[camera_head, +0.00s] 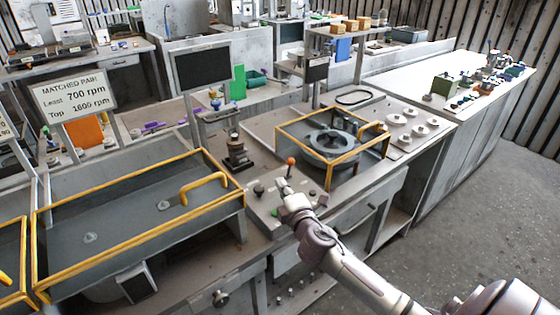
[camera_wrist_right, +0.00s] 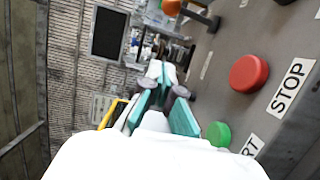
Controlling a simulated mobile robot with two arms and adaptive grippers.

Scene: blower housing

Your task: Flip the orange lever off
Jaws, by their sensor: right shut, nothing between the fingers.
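The orange lever (camera_head: 291,160) stands up from a grey control panel (camera_head: 262,207) in the head view, its orange ball on top. In the right wrist view, the lever's orange knob (camera_wrist_right: 172,6) is at the top edge, partly cut off. My right gripper (camera_head: 284,184) is over the panel, just below the lever in the picture. Its fingers are shut and empty, and they also show in the right wrist view (camera_wrist_right: 158,82). I see a gap between the fingers and the knob in that view. My left gripper is not in view.
A red button (camera_wrist_right: 249,73) beside a STOP label (camera_wrist_right: 291,87) and a green button (camera_wrist_right: 218,133) are close to the gripper. A yellow-framed blower housing (camera_head: 331,147) stands behind right. A yellow-railed tray (camera_head: 130,215) lies left. A small dark device (camera_head: 237,153) stands behind the panel.

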